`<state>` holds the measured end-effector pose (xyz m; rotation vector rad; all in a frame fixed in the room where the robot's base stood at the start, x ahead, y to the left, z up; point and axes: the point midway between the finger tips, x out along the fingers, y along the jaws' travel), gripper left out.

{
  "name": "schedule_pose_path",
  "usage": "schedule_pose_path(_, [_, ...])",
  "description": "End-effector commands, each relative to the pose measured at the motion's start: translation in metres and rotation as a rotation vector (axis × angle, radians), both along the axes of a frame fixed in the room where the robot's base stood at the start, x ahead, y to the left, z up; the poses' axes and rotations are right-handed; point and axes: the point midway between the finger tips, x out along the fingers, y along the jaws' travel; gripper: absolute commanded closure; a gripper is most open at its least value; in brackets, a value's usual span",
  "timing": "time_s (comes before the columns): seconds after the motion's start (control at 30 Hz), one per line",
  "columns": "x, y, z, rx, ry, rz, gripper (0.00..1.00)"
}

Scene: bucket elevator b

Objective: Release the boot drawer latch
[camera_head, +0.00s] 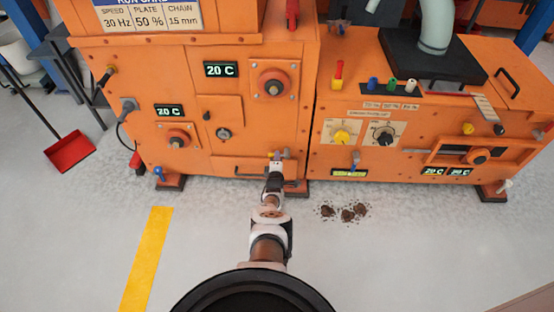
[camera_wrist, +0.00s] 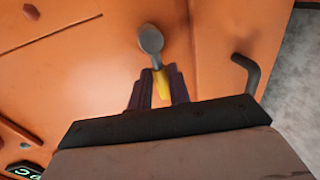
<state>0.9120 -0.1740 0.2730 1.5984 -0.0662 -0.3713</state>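The latch is a grey rounded lever (camera_wrist: 150,40) with a yellow tip (camera_wrist: 162,84) on the orange panel in the wrist view. My gripper (camera_wrist: 160,84) is at the latch, with one dark finger on each side of the yellow tip. The tip fills most of the gap, but I cannot tell whether the fingers press on it. In the head view my gripper (camera_head: 278,156) is low on the left orange cabinet, at its right end. A drawer front (camera_head: 238,166) with a dark bar handle (camera_head: 250,175) is there, and the handle also shows in the wrist view (camera_wrist: 246,72).
The right orange cabinet (camera_head: 400,165) carries knobs and displays and stands close beside. Brown spilled clumps (camera_head: 347,212) lie on the floor to the right of my arm. A red dustpan (camera_head: 70,151) is at the left.

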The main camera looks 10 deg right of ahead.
Motion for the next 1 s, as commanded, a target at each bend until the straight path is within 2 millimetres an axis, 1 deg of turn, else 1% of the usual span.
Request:
schedule_pose_path(0.03, [0.000, 0.001, 0.000, 0.000, 0.000, 0.001, 0.74])
schedule_pose_path(0.13, [0.000, 0.000, 0.000, -0.001, 0.000, 0.001, 0.61])
schedule_pose_path(0.43, [0.000, 0.000, 0.001, -0.001, 0.000, 0.000, 0.61])
schedule_pose_path(0.57, [-0.006, 0.002, 0.004, -0.001, 0.001, 0.000, 0.61])
schedule_pose_path(0.77, [-0.028, 0.008, 0.012, 0.000, 0.003, 0.000, 0.61])
schedule_pose_path(1.0, [-0.062, 0.018, 0.019, -0.001, 0.003, 0.001, 0.61])
